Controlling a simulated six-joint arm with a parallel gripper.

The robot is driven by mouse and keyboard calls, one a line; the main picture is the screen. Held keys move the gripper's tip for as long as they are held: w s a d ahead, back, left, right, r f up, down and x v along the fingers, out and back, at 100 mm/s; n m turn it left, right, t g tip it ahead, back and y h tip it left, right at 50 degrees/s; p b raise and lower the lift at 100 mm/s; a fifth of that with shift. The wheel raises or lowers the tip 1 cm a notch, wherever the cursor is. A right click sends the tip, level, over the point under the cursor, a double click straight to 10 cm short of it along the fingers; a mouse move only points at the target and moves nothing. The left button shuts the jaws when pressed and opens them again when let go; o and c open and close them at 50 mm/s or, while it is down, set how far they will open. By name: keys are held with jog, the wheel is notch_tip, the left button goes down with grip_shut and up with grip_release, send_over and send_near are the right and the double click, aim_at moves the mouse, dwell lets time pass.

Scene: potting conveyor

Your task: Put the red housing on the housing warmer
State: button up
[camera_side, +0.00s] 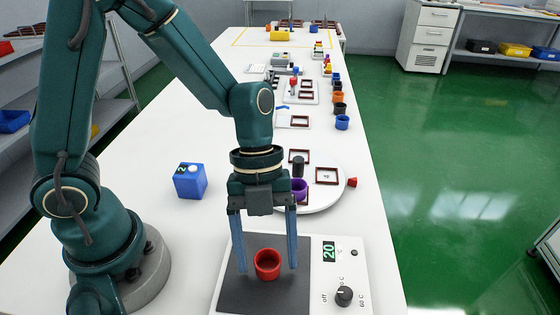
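The red housing (267,264) is a small open-topped cup. It appears upright on the dark plate of the housing warmer (240,297), at the near end of the table. The warmer has a white control panel with a green display reading 20 and a black knob. My gripper (267,262) points down over the warmer, its two blue fingers spread wide on either side of the housing. A gap shows between each finger and the housing. I cannot tell the exact height of the fingertips above the plate.
A white turntable (335,187) behind the gripper carries a purple cup (299,190), a black cylinder (298,167) and framed slots. A blue box (190,181) stands to the left. Several coloured cups line the table's right edge. The table's left middle is clear.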

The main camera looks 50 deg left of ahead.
jog(key=v, duration=1.1)
jog(key=s+a+r+n+t+y, duration=0.1)
jog(key=s+a+n+t+y, duration=0.1)
jog(key=n, duration=1)
jog(key=s+a+n+t+y, duration=0.2)
jog(key=a+n+t, duration=0.3)
jog(key=n, duration=0.8)
jog(key=shift+s+r+t, duration=0.3)
jog(key=shift+r+t, duration=0.1)
